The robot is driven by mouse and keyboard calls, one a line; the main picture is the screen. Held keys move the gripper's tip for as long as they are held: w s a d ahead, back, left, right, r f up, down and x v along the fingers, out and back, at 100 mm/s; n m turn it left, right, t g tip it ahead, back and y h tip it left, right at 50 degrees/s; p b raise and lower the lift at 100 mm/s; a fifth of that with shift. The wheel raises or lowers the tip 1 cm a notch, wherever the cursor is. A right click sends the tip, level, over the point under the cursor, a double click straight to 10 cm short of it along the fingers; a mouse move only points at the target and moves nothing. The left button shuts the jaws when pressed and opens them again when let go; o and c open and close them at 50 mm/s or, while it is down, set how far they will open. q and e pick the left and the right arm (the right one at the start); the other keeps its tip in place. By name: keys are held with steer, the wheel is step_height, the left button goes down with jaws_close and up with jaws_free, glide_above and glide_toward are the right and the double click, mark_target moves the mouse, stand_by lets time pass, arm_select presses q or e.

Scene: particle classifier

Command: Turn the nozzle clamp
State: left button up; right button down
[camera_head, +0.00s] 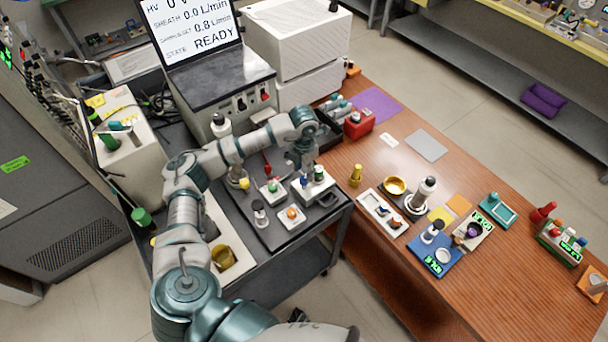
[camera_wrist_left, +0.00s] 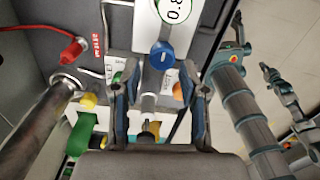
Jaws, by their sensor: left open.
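A nozzle clamp is not clearly identifiable. A blue knob (camera_wrist_left: 162,54) lies between my left gripper's fingertips in the left wrist view, with a grey nozzle-like stem (camera_wrist_left: 148,103) below it in the picture. The blue knob also shows in the head view (camera_head: 303,182), by a white block (camera_head: 312,190) on the dark cart top. My left gripper (camera_head: 300,170) points down just above it. In the left wrist view the gripper (camera_wrist_left: 158,70) is open, one finger on each side of the knob. Contact cannot be told. My right gripper is not in view.
A red plug (camera_wrist_left: 72,50) with a cable lies left in the wrist view. Small fixtures, including an orange-knobbed block (camera_head: 291,214), crowd the cart (camera_head: 275,235). The wooden table (camera_head: 470,300) at right holds trays and instruments.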

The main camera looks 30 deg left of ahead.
mark_target(304, 176)
arm_select(q)
step_height(304, 176, up, 8)
steer(key=shift+w, duration=0.2)
steer(key=shift+f, duration=0.1)
stand_by(0.4)
